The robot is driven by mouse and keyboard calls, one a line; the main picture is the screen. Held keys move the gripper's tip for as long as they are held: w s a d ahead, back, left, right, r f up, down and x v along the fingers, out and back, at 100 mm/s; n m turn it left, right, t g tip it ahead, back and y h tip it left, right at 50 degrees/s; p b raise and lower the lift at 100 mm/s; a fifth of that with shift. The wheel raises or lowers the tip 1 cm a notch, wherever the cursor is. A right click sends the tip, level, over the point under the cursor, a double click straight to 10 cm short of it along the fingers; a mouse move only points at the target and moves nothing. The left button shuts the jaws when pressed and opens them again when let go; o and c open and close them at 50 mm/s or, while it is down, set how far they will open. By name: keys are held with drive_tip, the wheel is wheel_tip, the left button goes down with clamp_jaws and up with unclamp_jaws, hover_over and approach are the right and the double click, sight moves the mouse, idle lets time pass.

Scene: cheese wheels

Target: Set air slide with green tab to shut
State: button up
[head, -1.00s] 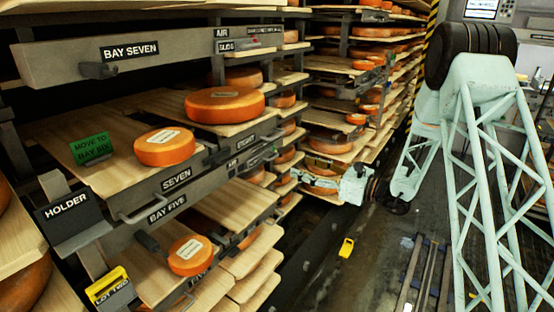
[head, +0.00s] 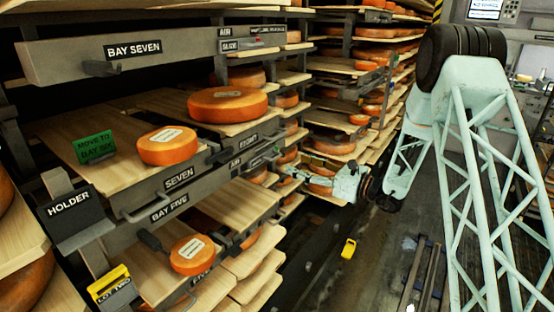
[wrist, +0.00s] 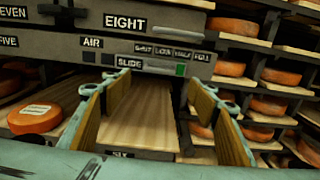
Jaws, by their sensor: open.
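In the wrist view, the air slide (wrist: 150,71) is a dark slot on a grey rail beside the AIR and SLIDE labels. A scale above it reads SHUT, LOW, HALF and FULL from left to right. Its green tab (wrist: 180,69) stands below HALF. My gripper (wrist: 158,88) is open and empty, with its wood-coloured finger pads spread apart below the rail. The tab lies beyond the fingers and appears clear of them. In the head view my gripper (head: 287,176) is beside the rack, its fingers too small to make out.
An EIGHT label (wrist: 125,22) is above the slide. A wooden board (wrist: 140,115) lies below, between the fingers. An orange cheese wheel (wrist: 36,113) sits at left. More loaded shelves fill the right. In the head view, a green MOVE TO BAY SIX card (head: 94,147) stands on a board.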

sight(278, 157)
drive_tip(key=b+x, duration=0.1)
drive_tip(key=x, duration=0.9)
drive_tip(key=shift+w+a, duration=0.15)
drive_tip(key=shift+a, duration=0.1)
drive_tip(key=shift+c, duration=0.3)
